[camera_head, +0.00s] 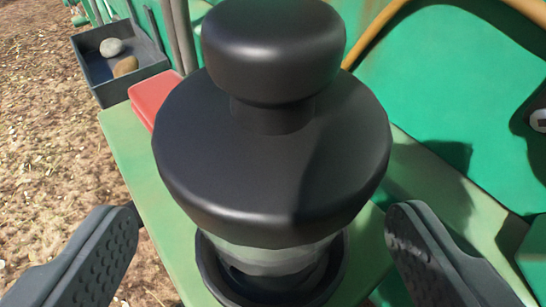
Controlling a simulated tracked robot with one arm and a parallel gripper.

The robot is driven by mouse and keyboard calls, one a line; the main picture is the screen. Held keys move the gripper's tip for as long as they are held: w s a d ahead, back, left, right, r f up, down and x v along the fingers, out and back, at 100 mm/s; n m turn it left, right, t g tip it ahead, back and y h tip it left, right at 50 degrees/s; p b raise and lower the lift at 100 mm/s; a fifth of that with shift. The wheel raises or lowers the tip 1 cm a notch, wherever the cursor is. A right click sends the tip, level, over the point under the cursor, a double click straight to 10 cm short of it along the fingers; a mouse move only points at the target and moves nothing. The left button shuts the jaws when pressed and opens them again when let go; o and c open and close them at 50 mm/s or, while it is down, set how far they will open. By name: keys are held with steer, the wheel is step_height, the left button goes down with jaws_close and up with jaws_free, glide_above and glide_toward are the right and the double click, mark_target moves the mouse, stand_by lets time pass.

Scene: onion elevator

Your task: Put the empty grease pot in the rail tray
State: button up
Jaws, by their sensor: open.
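The grease pot (272,150) fills the middle of the view. It has a wide black top with a round black knob and a pale, clear-looking band below. Its lower part sits in a dark round ring or base (213,270) on a green ledge. My gripper (262,212) is open, with one grey ridged finger on each side of the pot's lower part and a gap visible on both sides. The rail tray (103,88) is a dark open box at the upper left, beyond the ledge, with two stones in it.
A red block (152,96) lies on the green ledge (128,150) behind the pot, close to the tray. Dark upright bars stand beside the tray. Green machine panels (450,70) and a tan hose or pipe are at the right. Brown ground lies at the left.

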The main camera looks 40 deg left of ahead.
steer(key=shift+p+x, duration=1)
steer(key=shift+x, duration=1.6)
steer(key=shift+w+d+r, duration=0.1)
steer(key=shift+w+d, duration=0.05)
steer(key=c, duration=1.3)
